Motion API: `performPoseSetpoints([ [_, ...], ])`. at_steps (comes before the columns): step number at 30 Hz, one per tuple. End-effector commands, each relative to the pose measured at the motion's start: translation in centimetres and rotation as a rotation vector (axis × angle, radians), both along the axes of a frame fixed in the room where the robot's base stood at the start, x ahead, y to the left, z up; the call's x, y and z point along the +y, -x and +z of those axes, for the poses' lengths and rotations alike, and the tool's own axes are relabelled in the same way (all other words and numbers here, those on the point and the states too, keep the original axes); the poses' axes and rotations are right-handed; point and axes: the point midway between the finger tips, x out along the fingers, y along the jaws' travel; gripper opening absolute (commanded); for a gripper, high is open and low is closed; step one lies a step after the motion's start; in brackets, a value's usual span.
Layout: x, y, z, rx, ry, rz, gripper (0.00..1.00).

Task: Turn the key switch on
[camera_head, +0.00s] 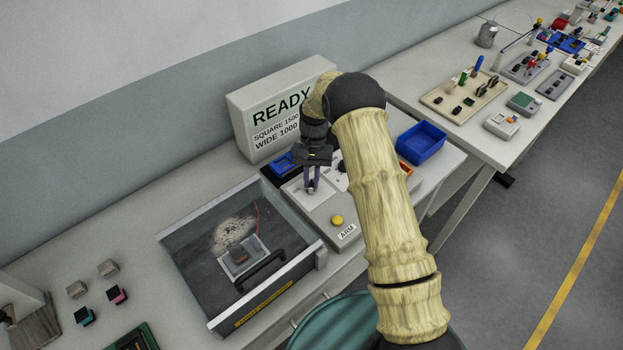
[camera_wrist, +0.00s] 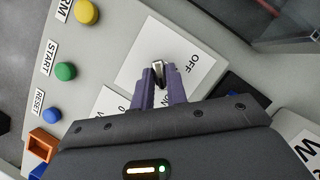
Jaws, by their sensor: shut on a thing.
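The key switch (camera_wrist: 158,71) shows in the wrist view as a small metal key on a white plate (camera_wrist: 135,67) marked OFF and ON. My gripper (camera_wrist: 160,82) is shut on it, with one purple finger on each side. The OFF label lies to the right of the key and part of the ON label shows below it, near the fingers. Which mark the key points at I cannot tell. In the head view my gripper (camera_head: 311,186) reaches down onto the panel (camera_head: 352,213), and the key there is mostly hidden by the fingers.
A yellow ARM button (camera_head: 337,220) sits in front of my gripper. Green START (camera_wrist: 65,71) and blue RESET (camera_wrist: 52,114) buttons line the panel. A READY display box (camera_head: 245,113) stands behind. A framed tray with a black handle (camera_head: 262,270) is left; a blue bin (camera_head: 421,142) is right.

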Motion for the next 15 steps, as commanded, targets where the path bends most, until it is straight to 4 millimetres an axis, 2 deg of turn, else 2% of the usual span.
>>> performPoseSetpoints([
  [6, 0.04, -0.17, 0.17, -0.006, -0.001, -0.003, 0.0],
  [7, 0.04, -0.17, 0.17, -0.006, -0.001, -0.003, 0.16],
  [10, 0.03, -0.16, 0.15, -0.005, -0.001, -0.002, 0.36],
  [15, 0.02, -0.09, 0.08, -0.003, 0.0, -0.001, 0.36],
])
